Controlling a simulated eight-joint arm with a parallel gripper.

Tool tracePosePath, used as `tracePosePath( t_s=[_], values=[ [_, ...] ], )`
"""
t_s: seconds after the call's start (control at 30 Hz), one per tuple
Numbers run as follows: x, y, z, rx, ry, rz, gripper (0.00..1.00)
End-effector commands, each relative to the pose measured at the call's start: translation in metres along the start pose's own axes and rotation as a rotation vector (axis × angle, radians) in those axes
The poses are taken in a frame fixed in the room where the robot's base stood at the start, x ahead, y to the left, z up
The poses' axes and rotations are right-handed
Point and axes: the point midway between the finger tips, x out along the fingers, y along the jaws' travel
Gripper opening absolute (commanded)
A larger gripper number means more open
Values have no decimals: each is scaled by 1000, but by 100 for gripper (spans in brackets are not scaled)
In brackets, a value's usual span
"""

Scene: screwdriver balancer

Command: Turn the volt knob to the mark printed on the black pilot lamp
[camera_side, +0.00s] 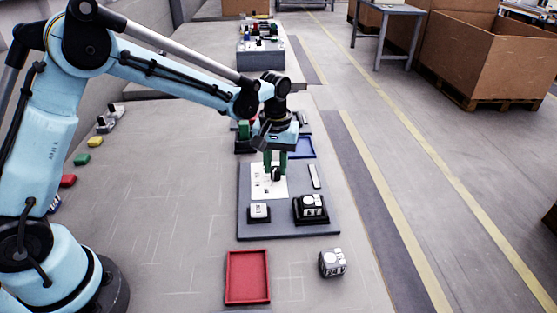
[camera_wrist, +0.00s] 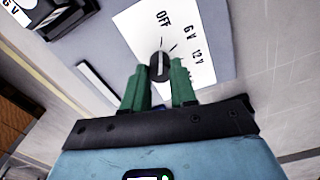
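The dark volt knob (camera_wrist: 158,66) stands on a white panel (camera_wrist: 207,20) printed OFF, 6 V and 12 V in the wrist view. The light line on the knob points roughly toward OFF. My gripper (camera_wrist: 160,74) has its two green fingers apart, one on either side of the knob; I cannot tell whether they touch it. In the side view my gripper (camera_side: 275,172) is down over the panel. A dark block (camera_side: 312,203), seemingly the pilot lamp, sits in a black holder near the board's front right. A white label reading 6 V (camera_wrist: 13,11) is cut by the wrist view's top-left corner.
A white block (camera_side: 259,210) sits on a smaller black base at the board's front left. A pale strip (camera_side: 314,177) lies right of the panel. A red tray (camera_side: 247,277) and a loose grey block (camera_side: 332,263) are in front. A blue tray (camera_side: 303,148) is behind.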

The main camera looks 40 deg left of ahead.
Motion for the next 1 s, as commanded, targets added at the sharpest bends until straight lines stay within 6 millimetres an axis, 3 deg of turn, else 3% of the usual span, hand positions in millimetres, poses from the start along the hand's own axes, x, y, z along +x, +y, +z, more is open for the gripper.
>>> tracePosePath(
  t_s=[0.07, 0.47, 1.0],
  values=[
    [0, 0, 0, 0, 0, 0, 0],
    [0, 0, 0, 76, -1, 0, 0],
    [0, 0, 0, 480, -2, 0, 0]
  ],
)
